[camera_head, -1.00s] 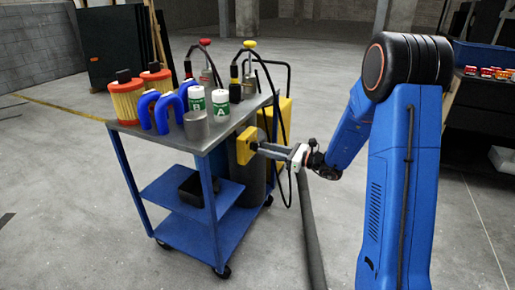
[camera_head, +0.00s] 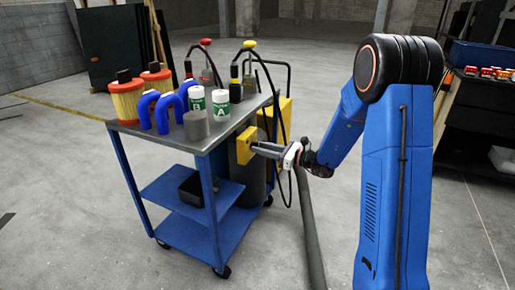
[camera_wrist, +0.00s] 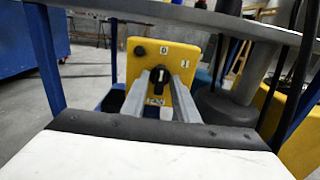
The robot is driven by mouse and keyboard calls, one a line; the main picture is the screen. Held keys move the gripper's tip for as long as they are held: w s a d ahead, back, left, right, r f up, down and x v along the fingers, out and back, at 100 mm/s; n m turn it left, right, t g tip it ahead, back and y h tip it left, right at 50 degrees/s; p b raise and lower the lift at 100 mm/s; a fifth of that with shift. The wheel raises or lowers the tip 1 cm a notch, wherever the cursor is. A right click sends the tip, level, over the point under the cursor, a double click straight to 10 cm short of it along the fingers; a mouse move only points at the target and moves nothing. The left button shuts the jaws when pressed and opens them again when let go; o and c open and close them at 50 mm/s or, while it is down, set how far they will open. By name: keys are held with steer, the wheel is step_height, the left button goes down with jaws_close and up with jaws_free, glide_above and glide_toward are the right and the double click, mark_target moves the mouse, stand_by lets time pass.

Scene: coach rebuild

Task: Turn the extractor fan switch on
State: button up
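The extractor fan switch is a yellow box (camera_head: 246,146) on the right side of the cart; it also shows in the wrist view (camera_wrist: 180,57). Its black knob (camera_wrist: 160,77) has a white pointer mark facing roughly up, nearer the "0" than the "1" at its right. My gripper (camera_head: 253,148) reaches the box from the right. In the wrist view its two grey fingers (camera_wrist: 161,83) stand on either side of the knob, a narrow gap apart. I cannot tell whether they press on it. The fingers hide part of the knob's edges.
The blue cart (camera_head: 231,230) carries orange filters (camera_head: 127,99), blue hoses (camera_head: 161,112), a metal cup (camera_head: 196,126) and green-white cans (camera_head: 221,103). A grey cylinder (camera_head: 254,175) stands behind the box. Black cables hang close to my gripper. Floor at the left is clear.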

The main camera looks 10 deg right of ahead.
jaws_close()
steer(key=m, duration=0.6)
steer(key=m, duration=0.6)
stand_by(0.3)
steer(key=shift+o, duration=2.2)
jaws_free()
